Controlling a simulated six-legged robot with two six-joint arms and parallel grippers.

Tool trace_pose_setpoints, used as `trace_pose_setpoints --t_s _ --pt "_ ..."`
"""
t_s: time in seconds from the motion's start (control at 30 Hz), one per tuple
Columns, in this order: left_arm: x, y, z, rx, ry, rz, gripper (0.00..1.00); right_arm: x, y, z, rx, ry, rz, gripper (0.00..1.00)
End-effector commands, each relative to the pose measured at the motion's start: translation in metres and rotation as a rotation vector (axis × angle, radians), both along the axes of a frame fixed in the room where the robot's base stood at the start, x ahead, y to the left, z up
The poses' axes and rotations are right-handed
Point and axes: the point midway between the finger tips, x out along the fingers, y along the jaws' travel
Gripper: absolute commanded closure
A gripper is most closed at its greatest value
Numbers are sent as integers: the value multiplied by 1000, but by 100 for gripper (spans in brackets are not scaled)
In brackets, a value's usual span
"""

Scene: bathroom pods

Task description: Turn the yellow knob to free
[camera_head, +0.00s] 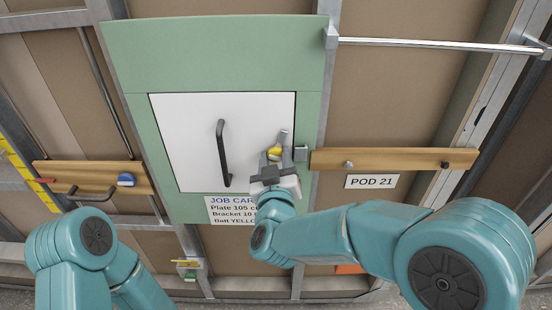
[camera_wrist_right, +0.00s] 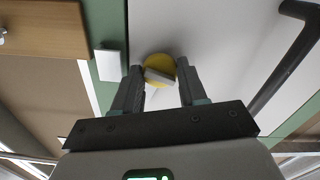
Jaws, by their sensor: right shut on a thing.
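The yellow knob (camera_head: 275,152) is on the right part of a white door panel (camera_head: 183,140) set in a green frame. In the right wrist view the knob (camera_wrist_right: 157,66) is a yellow disc with a pale raised bar across it, slightly tilted. My right gripper (camera_head: 277,149) is at the knob, one finger on each side, shut on it; the fingers also show in the wrist view (camera_wrist_right: 161,78). They partly cover the knob in the head view. My left arm is folded at the lower left, and its gripper is not in view.
A black bar handle (camera_head: 222,152) stands out left of the knob. A small grey block (camera_head: 301,153) sits at the door's right edge. A wooden rail (camera_head: 390,159) is to the right. A job card (camera_head: 230,210) below is partly hidden by my arm.

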Motion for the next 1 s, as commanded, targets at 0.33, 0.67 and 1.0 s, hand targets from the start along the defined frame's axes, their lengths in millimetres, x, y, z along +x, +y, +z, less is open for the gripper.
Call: trace_pose_setpoints --t_s 0.33,0.67,1.0 --pt "0 0 8 0 0 0 57 0 0 4 -253 -6 -1 89" --pt "0 0 11 0 0 0 57 0 1 3 -373 -8 0 88" --pt "0 0 12 0 0 0 57 0 2 4 -395 -10 2 88"
